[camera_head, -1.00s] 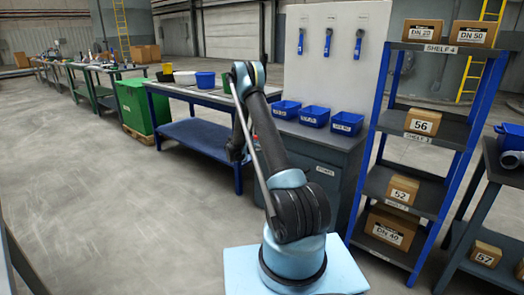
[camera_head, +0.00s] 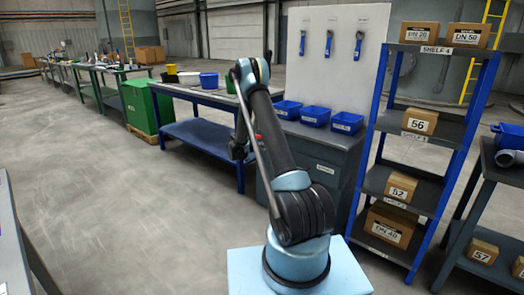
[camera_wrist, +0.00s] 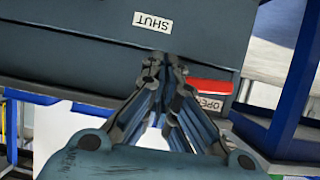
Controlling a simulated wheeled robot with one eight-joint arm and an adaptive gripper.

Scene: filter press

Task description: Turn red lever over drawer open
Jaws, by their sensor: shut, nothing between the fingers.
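The red lever (camera_wrist: 210,86) shows in the wrist view as a short red bar on the dark grey cabinet front (camera_wrist: 90,30). It lies level, just above and partly over a white label reading OPEN (camera_wrist: 210,103). A white SHUT label (camera_wrist: 153,21) is higher in the picture; its text appears upside down. My gripper (camera_wrist: 165,62) is shut and empty, its tips just left of the lever and below the SHUT label. I cannot tell whether the tips touch the lever. In the head view my arm hides the gripper and the lever's place.
The grey cabinet (camera_head: 330,172) carries several blue bins (camera_head: 315,116) under a white tool board (camera_head: 350,50). A blue shelf rack (camera_head: 425,150) with boxes stands close to its right. A blue-framed workbench (camera_head: 205,135) is on the left. The floor at left is clear.

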